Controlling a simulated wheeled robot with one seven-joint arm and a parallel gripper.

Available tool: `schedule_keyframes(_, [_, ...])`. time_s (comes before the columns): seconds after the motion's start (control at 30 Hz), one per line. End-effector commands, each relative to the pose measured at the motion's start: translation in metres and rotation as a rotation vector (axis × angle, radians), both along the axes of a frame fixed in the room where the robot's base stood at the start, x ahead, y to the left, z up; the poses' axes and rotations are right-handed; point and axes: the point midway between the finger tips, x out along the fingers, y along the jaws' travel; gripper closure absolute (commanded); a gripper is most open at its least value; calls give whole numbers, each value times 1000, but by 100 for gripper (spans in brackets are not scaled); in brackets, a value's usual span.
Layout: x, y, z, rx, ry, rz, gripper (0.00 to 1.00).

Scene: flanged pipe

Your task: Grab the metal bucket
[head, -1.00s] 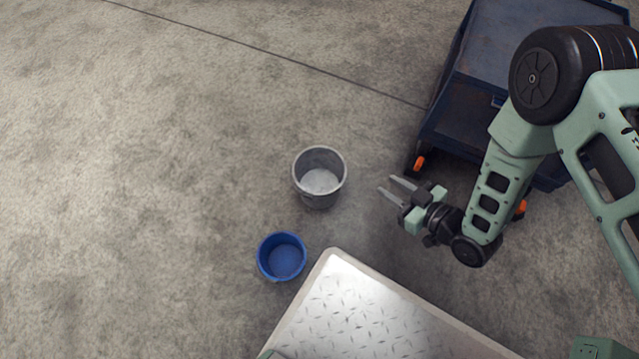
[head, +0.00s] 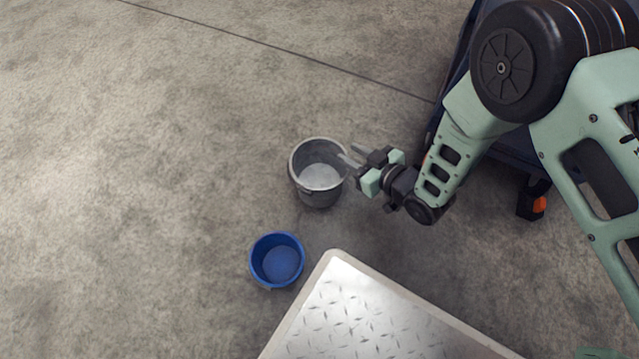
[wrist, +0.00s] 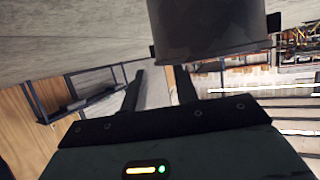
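The metal bucket (head: 318,190) is grey and stands upright on the concrete floor, its open top facing the head camera. My gripper (head: 348,157) is at the right side of its rim in the head view, fingers pointing left and apart. In the wrist view the bucket (wrist: 208,30) fills the top middle, just beyond my gripper's fingers (wrist: 155,82). The fingers are spread with a gap between them, and nothing is seen held. Whether a finger touches the bucket or overlaps its rim I cannot tell.
A smaller blue bucket (head: 277,260) stands on the floor below the metal one. A metal tread-plate platform (head: 370,315) lies at the bottom. A dark blue cart with orange-marked casters (head: 538,205) is at the right, partly behind my arm. The floor at left is clear.

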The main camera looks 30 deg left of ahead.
Motion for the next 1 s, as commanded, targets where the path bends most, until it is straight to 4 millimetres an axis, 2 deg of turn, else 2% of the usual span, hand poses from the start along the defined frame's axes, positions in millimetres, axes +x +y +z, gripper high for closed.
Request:
schedule_keyframes(0.03, [1,6,-9,2,-3,2,70])
schedule_keyframes(0.2, [5,23,-14,2,-2,2,70])
schedule_keyframes(0.5, [7,27,-12,0,0,0,70])
schedule_keyframes(0.53, [7,27,-12,0,0,0,73])
schedule_keyframes(0.63, [7,27,-12,0,0,0,100])
schedule_keyframes(1.0, [6,25,-14,-4,2,0,100])
